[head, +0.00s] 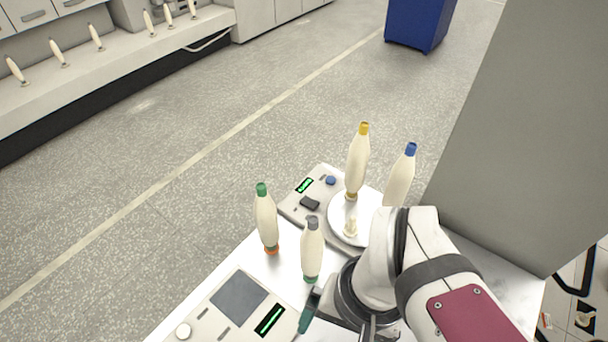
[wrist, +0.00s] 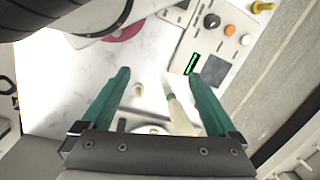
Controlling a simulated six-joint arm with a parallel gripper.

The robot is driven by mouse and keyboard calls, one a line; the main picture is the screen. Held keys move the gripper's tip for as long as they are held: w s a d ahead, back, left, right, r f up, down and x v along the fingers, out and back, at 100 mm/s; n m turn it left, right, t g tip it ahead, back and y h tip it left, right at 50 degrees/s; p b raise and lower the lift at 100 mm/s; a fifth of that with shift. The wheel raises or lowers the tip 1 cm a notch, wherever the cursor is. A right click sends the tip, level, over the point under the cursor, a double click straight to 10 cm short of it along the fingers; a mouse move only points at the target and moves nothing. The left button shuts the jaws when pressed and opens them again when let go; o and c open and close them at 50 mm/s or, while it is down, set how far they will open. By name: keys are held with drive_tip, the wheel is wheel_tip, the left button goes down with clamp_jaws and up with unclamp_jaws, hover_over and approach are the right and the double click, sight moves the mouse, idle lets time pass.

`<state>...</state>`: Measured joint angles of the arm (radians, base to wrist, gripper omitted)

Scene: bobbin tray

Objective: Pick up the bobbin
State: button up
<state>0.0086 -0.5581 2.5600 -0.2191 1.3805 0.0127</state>
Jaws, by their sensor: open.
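Several cream bobbins stand upright in the head view. The grey-topped bobbin (head: 312,250) with a green base ring is nearest my gripper. The green-topped bobbin (head: 266,222) stands to its left. The yellow-topped bobbin (head: 357,165) and the blue-topped bobbin (head: 399,178) stand farther back, by a round white plate (head: 338,212). My gripper (wrist: 158,74) is open and empty; its two teal fingers are wide apart. In the wrist view a cream bobbin (wrist: 180,118) with a teal ring shows between the fingers, partly cut off by the gripper body.
A control panel (head: 238,305) lies at the front left of the white table. A scale-like unit (head: 305,196) with a green display is at the back. A grey wall panel (head: 535,130) rises at the right. A blue bin (head: 418,25) stands on the floor far behind.

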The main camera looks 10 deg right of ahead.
sight(313, 216)
idle(0.6)
drive_tip(key=w+a+r+n+t+h, duration=0.1)
drive_tip(key=w+a+n+h, duration=0.2)
drive_tip(key=w+n, duration=0.85)
drive_tip(key=w+a+r+n+t+h, duration=0.1)
drive_tip(key=w+a+n+h, duration=0.2)
drive_tip(key=n, duration=1.5)
drive_tip(key=shift+n+t, duration=0.25)
drive_tip(key=shift+t, duration=0.05)
drive_tip(key=x, duration=1)
drive_tip(key=w+x, duration=0.1)
drive_tip(key=x, duration=0.5)
drive_tip(key=shift+r, duration=0.15)
clamp_jaws()
drive_tip(key=r, duration=0.6)
drive_tip(key=w+r, duration=0.1)
drive_tip(key=r, duration=0.3)
drive_tip(key=shift+d, duration=0.4)
drive_tip(key=w+d, duration=0.6)
drive_tip(key=d, duration=0.3)
drive_tip(key=shift+w+d, duration=0.35)
drive_tip(key=shift+w, duration=0.05)
